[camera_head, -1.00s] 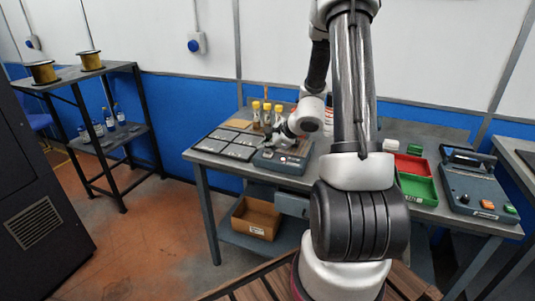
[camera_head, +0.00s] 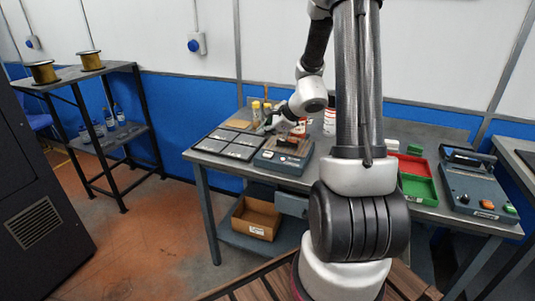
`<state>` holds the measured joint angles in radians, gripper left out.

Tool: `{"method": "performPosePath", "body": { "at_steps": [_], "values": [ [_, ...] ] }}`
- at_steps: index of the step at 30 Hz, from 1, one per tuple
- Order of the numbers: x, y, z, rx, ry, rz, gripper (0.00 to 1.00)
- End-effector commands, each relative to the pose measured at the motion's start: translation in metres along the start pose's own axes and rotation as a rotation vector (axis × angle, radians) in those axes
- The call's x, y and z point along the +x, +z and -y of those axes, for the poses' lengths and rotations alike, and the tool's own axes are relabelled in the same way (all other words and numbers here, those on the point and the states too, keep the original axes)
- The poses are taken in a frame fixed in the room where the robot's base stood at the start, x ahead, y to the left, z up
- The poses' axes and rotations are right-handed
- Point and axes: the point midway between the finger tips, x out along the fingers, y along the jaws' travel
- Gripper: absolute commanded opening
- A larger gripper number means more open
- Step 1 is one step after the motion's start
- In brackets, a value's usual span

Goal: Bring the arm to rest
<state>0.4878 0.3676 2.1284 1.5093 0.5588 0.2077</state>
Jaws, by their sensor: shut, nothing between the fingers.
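My gripper (camera_head: 269,124) is small in the head view, above the back of the workbench (camera_head: 215,175). It is near the yellow-capped bottles and behind the grey scale-like device (camera_head: 283,155). It is shut and holds nothing that I can see. My arm rises from its base in the foreground, goes up out of the top of the picture and comes down again to the wrist over the bench.
Yellow-capped bottles (camera_head: 256,112) and a white container (camera_head: 330,121) stand behind. Right of my arm are a green bin (camera_head: 418,188), a red bin (camera_head: 410,166) and a grey machine (camera_head: 478,188). A shelf (camera_head: 75,80) stands far left.

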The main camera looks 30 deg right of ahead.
Motion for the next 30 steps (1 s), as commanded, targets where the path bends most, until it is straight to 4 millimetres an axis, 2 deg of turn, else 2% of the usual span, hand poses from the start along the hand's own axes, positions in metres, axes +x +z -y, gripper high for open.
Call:
{"method": "performPosePath", "body": {
  "at_steps": [5,21,23,26,29,30],
  "values": [
    [-0.007,0.005,0.005,0.0,0.0,0.0,0.0],
    [-0.007,0.008,0.003,-0.034,0.01,0.015,0.0],
    [-0.009,0.008,-0.006,-0.086,0.042,0.029,0.0],
    [-0.017,0.004,-0.038,-0.213,0.146,0.06,0.0],
    [-0.045,0.005,-0.07,-0.403,0.261,0.101,0.0],
    [-0.059,0.009,-0.082,-0.494,0.307,0.119,0.0]
  ]
}}
